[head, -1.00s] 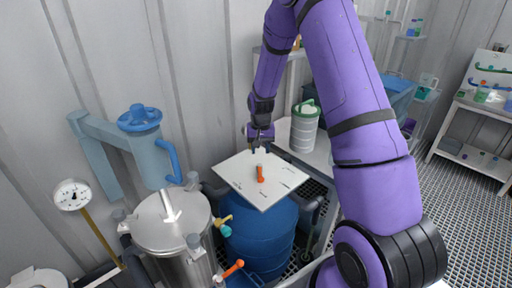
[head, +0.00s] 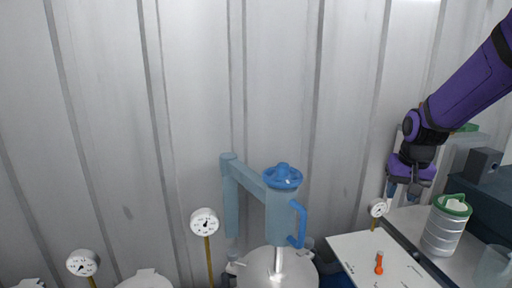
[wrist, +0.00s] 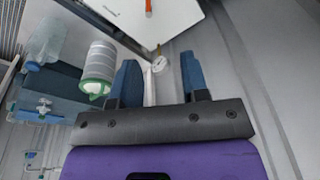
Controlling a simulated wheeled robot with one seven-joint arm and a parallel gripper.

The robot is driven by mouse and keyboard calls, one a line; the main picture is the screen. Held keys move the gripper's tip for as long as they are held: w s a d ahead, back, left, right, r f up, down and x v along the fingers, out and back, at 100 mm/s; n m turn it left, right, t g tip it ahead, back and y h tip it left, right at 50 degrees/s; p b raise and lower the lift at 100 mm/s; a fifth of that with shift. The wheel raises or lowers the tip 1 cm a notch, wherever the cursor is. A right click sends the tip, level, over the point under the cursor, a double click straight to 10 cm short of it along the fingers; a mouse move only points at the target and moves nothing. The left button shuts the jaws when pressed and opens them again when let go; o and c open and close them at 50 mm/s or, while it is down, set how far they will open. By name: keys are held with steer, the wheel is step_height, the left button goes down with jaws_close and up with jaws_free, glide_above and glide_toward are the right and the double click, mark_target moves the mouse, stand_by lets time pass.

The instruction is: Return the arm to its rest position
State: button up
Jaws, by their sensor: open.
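My gripper (head: 403,192) hangs at the right of the head view, at the end of my purple arm, above the white board and close to the wall. In the wrist view my gripper (wrist: 157,82) shows two blue fingers spread apart with nothing held between them. The white board (head: 350,252) lies below it, with an orange-red piece (head: 379,263) on top. The orange-red piece also shows at the top edge of the wrist view (wrist: 149,7).
A white canister with a green lid (head: 445,228) stands right of the board. A small gauge (head: 377,208) rises behind the board. A steel vessel (head: 255,270) with a blue lifting arm (head: 280,215) stands left. More gauges (head: 205,222) stand further left. The ribbed wall closes the back.

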steer(key=s+a+r+n+t, duration=0.1)
steer(key=s+a+r, duration=0.2)
steer(key=s, duration=0.9)
steer(key=s+a+r+n+t, duration=0.2)
steer(key=s+a+r, duration=0.1)
steer(key=s+r, duration=0.6)
steer(key=s, duration=0.4)
steer(key=shift+r+n, duration=0.3)
